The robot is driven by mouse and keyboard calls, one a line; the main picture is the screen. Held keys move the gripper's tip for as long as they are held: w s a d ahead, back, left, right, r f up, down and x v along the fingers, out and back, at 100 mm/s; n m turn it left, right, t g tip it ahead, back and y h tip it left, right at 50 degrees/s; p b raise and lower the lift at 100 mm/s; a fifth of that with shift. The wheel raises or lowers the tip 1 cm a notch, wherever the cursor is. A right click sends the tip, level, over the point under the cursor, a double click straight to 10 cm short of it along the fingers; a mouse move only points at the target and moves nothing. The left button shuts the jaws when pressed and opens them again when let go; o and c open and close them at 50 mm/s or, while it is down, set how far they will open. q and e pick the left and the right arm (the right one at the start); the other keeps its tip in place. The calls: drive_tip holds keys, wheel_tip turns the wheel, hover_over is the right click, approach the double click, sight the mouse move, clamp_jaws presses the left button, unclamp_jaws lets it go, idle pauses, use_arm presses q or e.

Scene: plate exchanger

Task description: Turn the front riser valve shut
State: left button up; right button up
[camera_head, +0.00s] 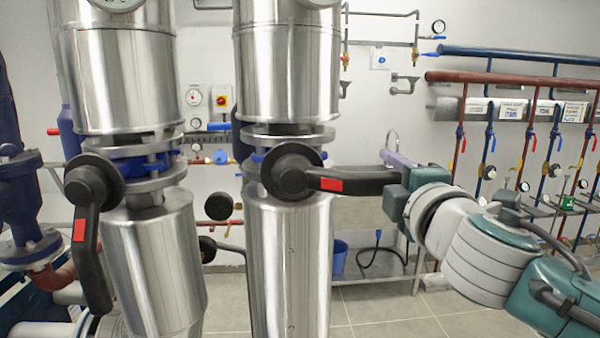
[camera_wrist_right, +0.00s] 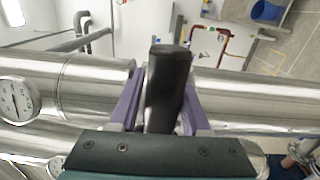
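Two steel risers each carry a valve with a black lever bearing a red mark. On the left riser (camera_head: 155,255), the lever (camera_head: 88,255) hangs down. On the middle riser (camera_head: 290,265), the lever (camera_head: 350,181) lies level, pointing right from its hub. I cannot tell which riser is called the front one. My right gripper (camera_head: 396,172) is at the outer end of the level lever. In the right wrist view, its purple fingers (camera_wrist_right: 163,98) sit close on both sides of the black lever (camera_wrist_right: 170,85) and appear shut on it. My left gripper is out of view.
Red and blue pipes (camera_head: 520,80) with small valves line the wall at right. A steel sink bench (camera_head: 370,270) stands behind my right arm, with a blue bucket (camera_head: 339,258) below. A dark blue pipe fitting (camera_head: 18,200) is at far left.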

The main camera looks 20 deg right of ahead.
drive_tip(key=o, duration=0.4)
drive_tip(key=shift+b+v, duration=1.15)
drive_tip(key=shift+v, duration=3.8)
